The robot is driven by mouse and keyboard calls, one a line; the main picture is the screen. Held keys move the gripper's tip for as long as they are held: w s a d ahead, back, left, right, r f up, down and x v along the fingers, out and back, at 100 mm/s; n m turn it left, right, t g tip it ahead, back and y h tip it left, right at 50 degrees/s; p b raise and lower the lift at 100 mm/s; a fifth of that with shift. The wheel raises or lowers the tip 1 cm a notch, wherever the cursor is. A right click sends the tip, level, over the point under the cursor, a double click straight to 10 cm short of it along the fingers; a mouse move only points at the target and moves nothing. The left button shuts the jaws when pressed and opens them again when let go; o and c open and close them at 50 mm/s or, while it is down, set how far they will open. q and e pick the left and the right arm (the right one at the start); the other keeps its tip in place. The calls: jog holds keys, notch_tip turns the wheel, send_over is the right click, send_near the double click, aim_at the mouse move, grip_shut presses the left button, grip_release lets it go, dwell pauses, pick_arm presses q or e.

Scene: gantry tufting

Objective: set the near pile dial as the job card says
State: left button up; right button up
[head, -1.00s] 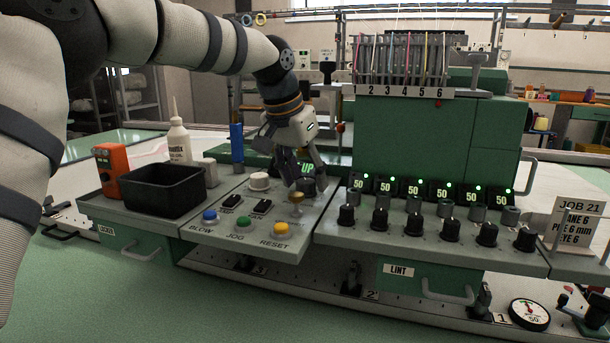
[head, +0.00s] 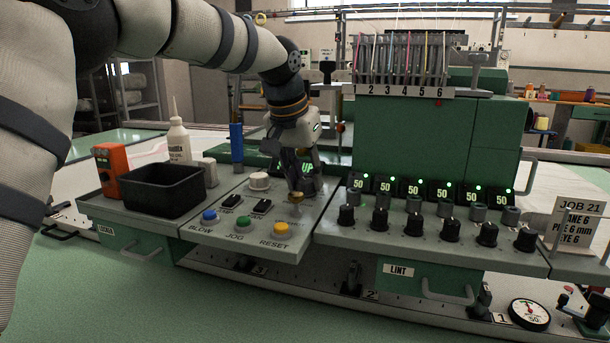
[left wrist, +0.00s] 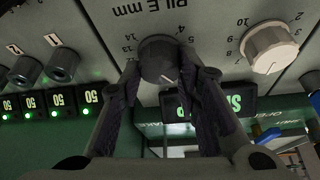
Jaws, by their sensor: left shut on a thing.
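The pile dial (left wrist: 158,58) is a dark round knob under the lettering "PILE mm" in the left wrist view, which shows the panel upside down. A pale pointer mark shows on its lower right edge; the number it faces is hidden. My left gripper (left wrist: 164,80) has one finger on each side of the dial and is shut on it.
A cream dial (left wrist: 269,48) sits beside the pile dial. BLOW, JOG and RESET buttons (head: 281,229) lie along the panel's front. A black bin (head: 163,190) and a white bottle (head: 178,141) stand left. A row of black knobs (head: 413,226) with displays reading 50 stands right.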

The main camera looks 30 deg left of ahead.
pick_arm(q)
jog(key=n+y, duration=0.1)
jog(key=n, duration=0.3)
jog(key=shift+y, duration=0.4)
jog(key=shift+d+n+g+y, duration=0.1)
jog(key=shift+n+g+y, duration=0.25)
jog(key=shift+n, duration=0.9)
jog(key=shift+n+g+y, duration=0.25)
jog(key=shift+n+g, duration=0.2)
jog(key=shift+n, duration=0.8)
jog(key=o, duration=1.1)
jog(key=shift+r, duration=0.1)
jog(key=v, duration=1.1)
jog(key=shift+d+r, duration=0.25)
jog(key=shift+r, duration=0.1)
